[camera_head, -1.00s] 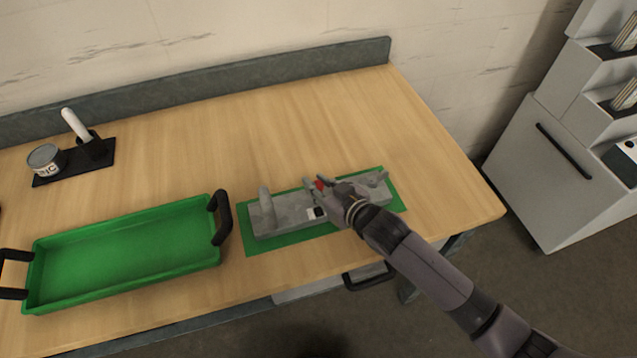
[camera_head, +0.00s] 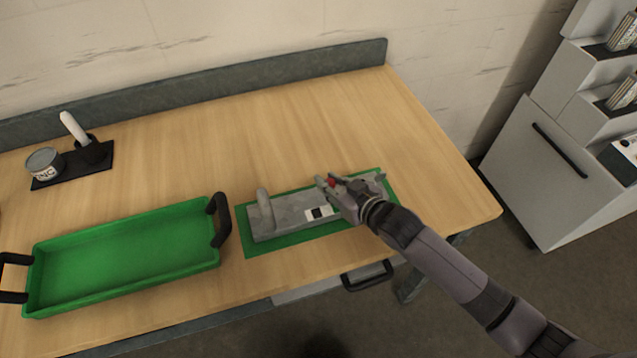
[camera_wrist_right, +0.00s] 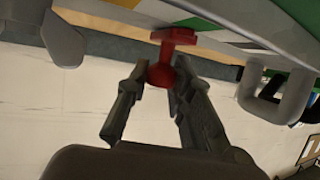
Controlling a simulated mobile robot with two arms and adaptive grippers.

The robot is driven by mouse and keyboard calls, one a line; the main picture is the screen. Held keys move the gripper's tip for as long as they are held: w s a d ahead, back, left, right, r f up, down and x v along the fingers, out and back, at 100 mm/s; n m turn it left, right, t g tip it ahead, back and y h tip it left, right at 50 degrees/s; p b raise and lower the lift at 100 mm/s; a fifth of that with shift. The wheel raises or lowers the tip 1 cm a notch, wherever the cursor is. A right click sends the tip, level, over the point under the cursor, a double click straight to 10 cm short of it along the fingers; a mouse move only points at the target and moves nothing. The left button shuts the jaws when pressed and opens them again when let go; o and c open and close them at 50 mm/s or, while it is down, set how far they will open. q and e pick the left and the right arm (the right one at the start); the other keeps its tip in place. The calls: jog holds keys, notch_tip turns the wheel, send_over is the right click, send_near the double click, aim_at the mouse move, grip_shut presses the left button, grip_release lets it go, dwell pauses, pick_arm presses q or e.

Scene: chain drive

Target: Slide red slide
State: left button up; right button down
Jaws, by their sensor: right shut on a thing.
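The red slide (camera_head: 331,183) shows as a small red piece between the fingers of my right gripper (camera_head: 329,184). In the right wrist view its red knob (camera_wrist_right: 162,72) sits between the two fingers (camera_wrist_right: 155,98). My right gripper is shut on it, over the right half of the grey chain drive base (camera_head: 285,214). A grey post (camera_head: 264,203) stands on the left end of the base. The gripper and hand hide part of the base's right side. My left gripper is not in view.
The base lies on a green mat (camera_head: 262,250). A green tray (camera_head: 130,255) with black handles is to the left. A can (camera_head: 42,163) and a white-handled tool (camera_head: 74,128) stand on a black pad at the far left. The back of the table is clear.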

jog(key=shift+w+d, duration=0.1)
jog(key=shift+d, duration=0.2)
jog(key=c, duration=1.7)
grip_release()
jog(key=shift+a, duration=0.15)
jog(key=o, duration=0.3)
jog(key=shift+s, duration=0.25)
jog(key=v, duration=1.1)
jog(key=shift+s+d, duration=0.15)
jog(key=shift+d, duration=0.2)
